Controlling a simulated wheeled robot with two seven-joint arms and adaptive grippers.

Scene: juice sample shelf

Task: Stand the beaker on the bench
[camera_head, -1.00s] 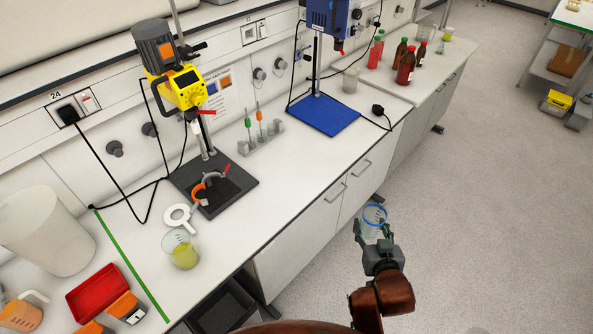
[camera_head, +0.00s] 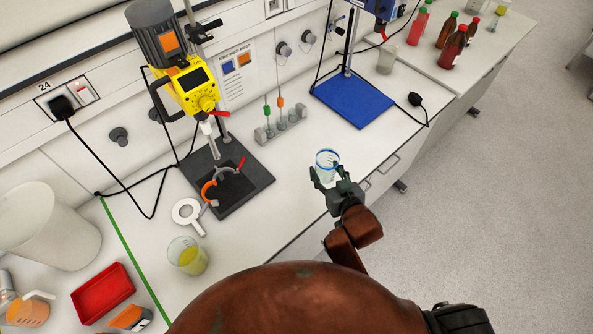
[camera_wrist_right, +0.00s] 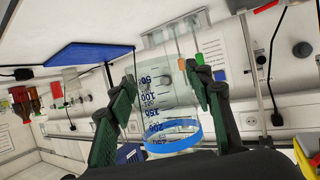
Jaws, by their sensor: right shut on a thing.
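A clear beaker with a blue rim (camera_head: 327,160) is held between the fingers of my right gripper (camera_head: 329,180). In the right wrist view the beaker (camera_wrist_right: 168,110) shows blue graduation marks, and the green-padded fingers of my right gripper (camera_wrist_right: 165,100) press on both sides of it. In the head view the beaker is over the front part of the white bench (camera_head: 290,185); I cannot tell whether its base touches the top. My left gripper is not in view.
A yellow overhead stirrer (camera_head: 188,85) stands over a dark base plate (camera_head: 255,180). A blue stand plate (camera_head: 352,100), a tube rack (camera_head: 281,127) and a beaker of yellow liquid (camera_head: 187,257) are on the bench. A red tray (camera_head: 102,292) lies at lower left. Bare bench surrounds the held beaker.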

